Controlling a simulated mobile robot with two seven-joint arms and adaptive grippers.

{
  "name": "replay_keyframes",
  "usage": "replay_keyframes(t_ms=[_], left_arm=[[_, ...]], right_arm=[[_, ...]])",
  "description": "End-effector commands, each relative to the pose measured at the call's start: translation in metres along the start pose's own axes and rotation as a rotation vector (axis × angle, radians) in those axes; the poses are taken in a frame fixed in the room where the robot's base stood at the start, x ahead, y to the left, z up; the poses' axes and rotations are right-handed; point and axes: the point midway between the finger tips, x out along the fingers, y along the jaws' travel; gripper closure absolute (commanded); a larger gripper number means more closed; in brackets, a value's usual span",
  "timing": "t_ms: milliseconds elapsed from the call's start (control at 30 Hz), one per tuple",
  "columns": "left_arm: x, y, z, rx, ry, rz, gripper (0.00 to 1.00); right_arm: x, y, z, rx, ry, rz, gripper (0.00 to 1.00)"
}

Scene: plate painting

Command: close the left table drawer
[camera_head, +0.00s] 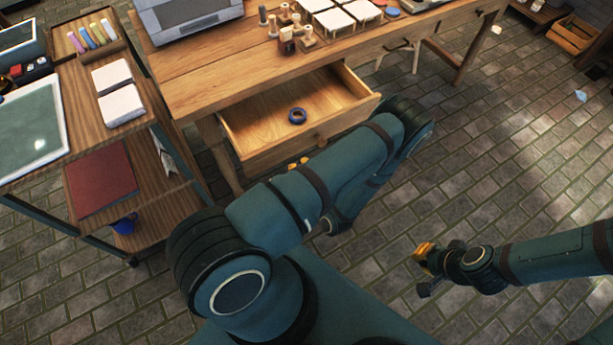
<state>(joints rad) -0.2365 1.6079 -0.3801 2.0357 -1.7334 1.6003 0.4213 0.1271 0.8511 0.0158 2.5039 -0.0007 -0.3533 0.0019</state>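The table drawer (255,139) is pulled out of the wooden table (195,84), and its inside shows. A dark blue ring (298,116) lies on the drawer floor. A round knob (320,138) sits on the drawer front. My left arm crosses the middle of the view and covers part of the drawer front's lower right. Only small orange bits of my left gripper (298,162) show, just below the drawer front; contact and finger opening are hidden. My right gripper (424,272), with orange parts, is over the floor at lower right, away from the drawer; its opening is unclear.
A wooden cart (155,206) stands left of the table, with a red book (100,178), white blocks and a green board (32,128) on it. Small pots and white tiles (335,20) are on the tabletop. The brick floor at right is mostly clear.

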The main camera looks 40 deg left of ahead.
Motion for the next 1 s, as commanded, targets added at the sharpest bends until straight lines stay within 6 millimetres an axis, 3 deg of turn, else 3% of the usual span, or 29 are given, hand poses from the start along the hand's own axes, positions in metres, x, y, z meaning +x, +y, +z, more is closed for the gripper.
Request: replay_keyframes(t_ms=[200, 400, 1000], left_arm=[[0.041, 0.001, -0.001, 0.0, -0.001, 0.004, 1.0], [0.061, 0.0, 0.0, -0.001, -0.001, 0.003, 1.0], [0.067, 0.0, 0.0, 0.0, -0.001, 0.002, 1.0]], right_arm=[[0.005, 0.002, -0.001, 0.0, 0.003, 0.0, 1.0], [0.008, 0.003, -0.001, 0.0, 0.004, 0.0, 1.0], [0.008, 0.003, -0.001, 0.0, 0.005, 0.0, 1.0]])
